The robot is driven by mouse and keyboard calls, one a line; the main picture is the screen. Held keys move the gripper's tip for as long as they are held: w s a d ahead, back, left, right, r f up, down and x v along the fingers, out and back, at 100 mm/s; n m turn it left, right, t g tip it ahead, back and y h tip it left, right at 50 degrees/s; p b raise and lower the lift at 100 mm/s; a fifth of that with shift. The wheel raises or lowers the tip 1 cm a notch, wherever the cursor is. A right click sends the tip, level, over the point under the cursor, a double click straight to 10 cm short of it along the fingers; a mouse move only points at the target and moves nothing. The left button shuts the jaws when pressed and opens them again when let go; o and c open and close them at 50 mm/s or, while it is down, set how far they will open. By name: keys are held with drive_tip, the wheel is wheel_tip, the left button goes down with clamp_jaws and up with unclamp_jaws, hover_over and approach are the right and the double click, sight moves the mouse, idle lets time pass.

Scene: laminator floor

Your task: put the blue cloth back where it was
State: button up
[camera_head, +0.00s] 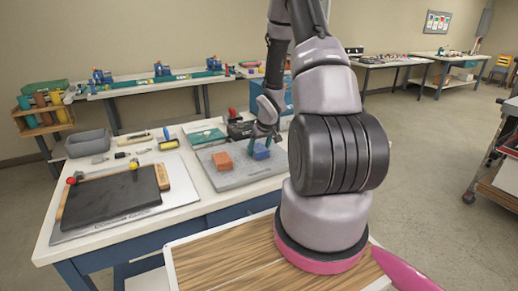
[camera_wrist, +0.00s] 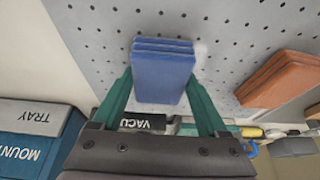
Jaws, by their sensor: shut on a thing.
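The blue cloth (camera_head: 261,153) is a small folded stack over the right part of a grey perforated plate (camera_head: 240,179) on the table. In the wrist view the blue cloth (camera_wrist: 162,70) sits between the two green fingers of my gripper (camera_wrist: 160,88), which is shut on it. In the head view my gripper (camera_head: 262,142) reaches down onto the cloth from above. I cannot tell whether the cloth touches the plate. An orange folded cloth (camera_head: 222,161) lies on the plate just left of the blue one; it also shows in the wrist view (camera_wrist: 279,79).
A dark slab on a wooden board (camera_head: 110,197) lies on the table's left, with a grey bin (camera_head: 88,143) behind it. Small tools (camera_head: 140,138) and a green flat item (camera_head: 204,134) lie near the plate. A wood-topped surface (camera_head: 225,262) is in front.

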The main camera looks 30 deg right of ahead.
drive_tip(key=o, duration=1.2)
drive_tip(key=shift+f, duration=0.1)
drive_tip(key=shift+r, duration=0.45)
drive_tip(key=s+a+r+m+h, duration=0.15)
drive_tip(key=s+r, duration=0.25)
drive_tip(key=r, duration=0.5)
drive_tip(key=s+a+r, duration=0.2)
drive_tip(key=s+r, duration=0.1)
drive_tip(key=r, duration=0.7)
drive_tip(key=s+a+r+m, duration=0.1)
drive_tip(key=s+r, duration=0.3)
drive_tip(key=r, duration=0.5)
drive_tip(key=s+a+r+y, duration=0.1)
drive_tip(key=s+a+r, duration=0.2)
drive_tip(key=s+r, duration=0.1)
drive_tip(key=s+a+r+m+t+y, duration=0.1)
drive_tip(key=s+a+r, duration=0.3)
drive_tip(key=s, duration=0.2)
drive_tip(key=s+a+r+m+t+y, duration=0.1)
drive_tip(key=s+a+r, duration=0.3)
drive_tip(key=s, duration=0.1)
drive_tip(key=shift+s+r+y, duration=0.2)
drive_tip(key=shift+r+y, duration=0.05)
drive_tip(key=shift+t, duration=0.3)
